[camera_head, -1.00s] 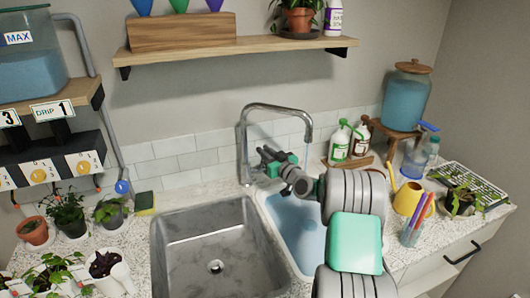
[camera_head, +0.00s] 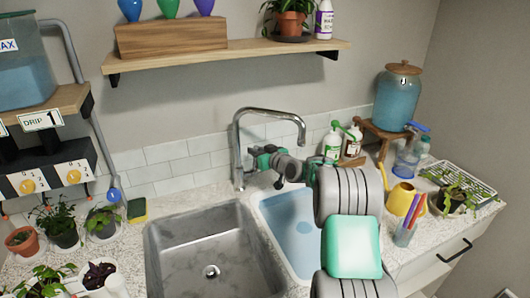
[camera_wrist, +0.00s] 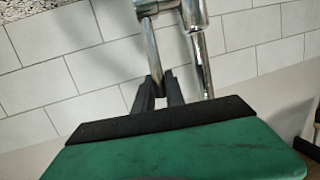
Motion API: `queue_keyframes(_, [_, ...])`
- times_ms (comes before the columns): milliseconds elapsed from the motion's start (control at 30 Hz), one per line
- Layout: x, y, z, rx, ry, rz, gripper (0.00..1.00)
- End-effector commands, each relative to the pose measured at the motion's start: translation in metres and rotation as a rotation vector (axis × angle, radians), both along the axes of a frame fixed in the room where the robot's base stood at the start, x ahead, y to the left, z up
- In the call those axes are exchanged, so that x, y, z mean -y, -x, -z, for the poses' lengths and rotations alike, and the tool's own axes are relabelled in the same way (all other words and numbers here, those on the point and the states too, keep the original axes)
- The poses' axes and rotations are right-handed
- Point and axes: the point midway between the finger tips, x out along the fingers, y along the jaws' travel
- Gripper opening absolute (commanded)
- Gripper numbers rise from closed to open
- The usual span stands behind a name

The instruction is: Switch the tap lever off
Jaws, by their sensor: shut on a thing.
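The chrome tap (camera_head: 237,150) stands behind the sinks, its spout arching right over the right basin. My gripper (camera_head: 253,156) is beside the tap's upright post, below the arch. In the wrist view its dark fingers (camera_wrist: 158,92) are shut on a thin chrome rod, which I take to be the tap lever (camera_wrist: 152,48). A thicker chrome tube of the tap (camera_wrist: 199,50) runs just right of the fingers. The lever is hidden by my gripper in the head view. Whether water runs from the spout is too small to tell.
The left steel basin (camera_head: 205,262) is empty; the right basin (camera_head: 290,225) holds bluish water. Spray bottles (camera_head: 333,142), a glass jar (camera_head: 397,97) and a yellow watering can (camera_head: 402,198) stand to the right. A sponge (camera_head: 137,209) and potted plants are at left. A wooden shelf (camera_head: 220,60) hangs above.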

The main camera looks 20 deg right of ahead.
Motion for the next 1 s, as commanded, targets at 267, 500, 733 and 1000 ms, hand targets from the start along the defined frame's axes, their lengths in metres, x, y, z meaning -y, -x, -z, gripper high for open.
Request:
queue_keyframes(267, [-0.0013, -0.011, -0.0003, -0.113, 0.009, 0.001, 0.0])
queue_keyframes(500, [-0.0007, -0.0113, -0.0003, -0.119, 0.009, 0.002, 0.0])
queue_keyframes(733, [0.0007, -0.0111, -0.0005, -0.118, 0.009, 0.003, 0.29])
queue_keyframes(1000, [0.001, -0.0111, -0.0005, -0.117, 0.009, 0.005, 0.37])
